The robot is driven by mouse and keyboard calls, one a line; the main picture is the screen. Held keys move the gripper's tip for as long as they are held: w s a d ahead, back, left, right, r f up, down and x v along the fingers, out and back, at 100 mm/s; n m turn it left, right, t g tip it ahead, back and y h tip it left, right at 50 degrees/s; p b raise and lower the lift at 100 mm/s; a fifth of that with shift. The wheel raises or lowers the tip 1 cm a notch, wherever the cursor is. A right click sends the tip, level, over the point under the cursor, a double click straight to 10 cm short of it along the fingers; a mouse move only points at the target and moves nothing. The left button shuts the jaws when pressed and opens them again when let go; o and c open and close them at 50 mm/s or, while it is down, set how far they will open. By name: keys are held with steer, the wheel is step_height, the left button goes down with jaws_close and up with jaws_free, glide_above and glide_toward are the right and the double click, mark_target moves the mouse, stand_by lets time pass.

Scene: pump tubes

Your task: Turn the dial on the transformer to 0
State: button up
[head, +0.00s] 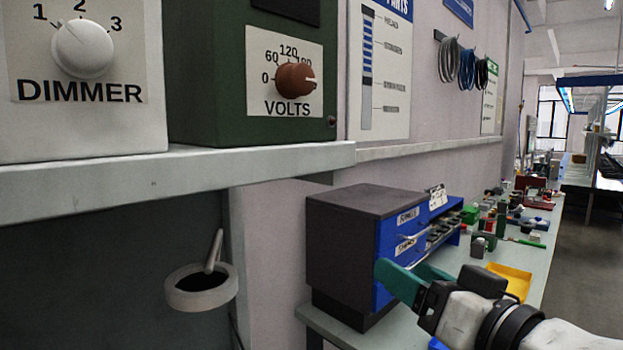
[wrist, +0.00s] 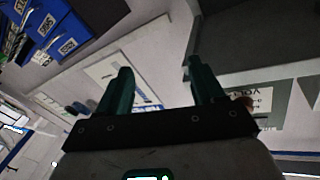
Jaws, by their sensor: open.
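The transformer is a dark green box (head: 220,115) on the shelf, with a white VOLTS plate (head: 257,48). Its red-brown dial (head: 292,77) has a white pointer line turned to the right, near the highest mark, which the knob partly hides; 0 is at the left. My gripper (head: 405,270) has green fingers, is open and empty, and is below and right of the dial, in front of the blue-fronted cabinet. In the wrist view, my gripper (wrist: 159,68) shows its fingers apart, with the VOLTS plate (wrist: 262,98) at the right, and the dial (wrist: 245,101) partly hidden by the right finger.
A white DIMMER box (head: 80,130) with a white knob (head: 83,48) stands left of the transformer. The grey shelf (head: 180,170) juts out beneath both. A ring holder (head: 200,290) hangs below it. The drawer cabinet (head: 345,240) stands on the bench. Open air lies before the dial.

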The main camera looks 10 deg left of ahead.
mark_target(305, 83)
steer(key=s+a+r+n+y, duration=0.2)
steer(key=s+a+r+y, duration=0.1)
steer(key=r, duration=0.7)
steer(key=s+a+r+n+y, duration=0.2)
steer(key=a+r+y, duration=0.1)
steer(key=r, duration=0.6)
steer(key=p+x, duration=0.1)
steer(key=x, duration=0.2)
steer(key=p+x, duration=0.1)
steer(key=x, duration=0.2)
steer(key=p+x, duration=0.2)
steer(key=x, duration=0.2)
steer(key=shift+s+a+r, duration=0.1)
steer(key=shift+s+r, duration=0.05)
steer(key=shift+r, duration=0.15)
steer(key=shift+c, duration=0.5)
steer(key=c, duration=1)
steer(key=shift+o, duration=0.2)
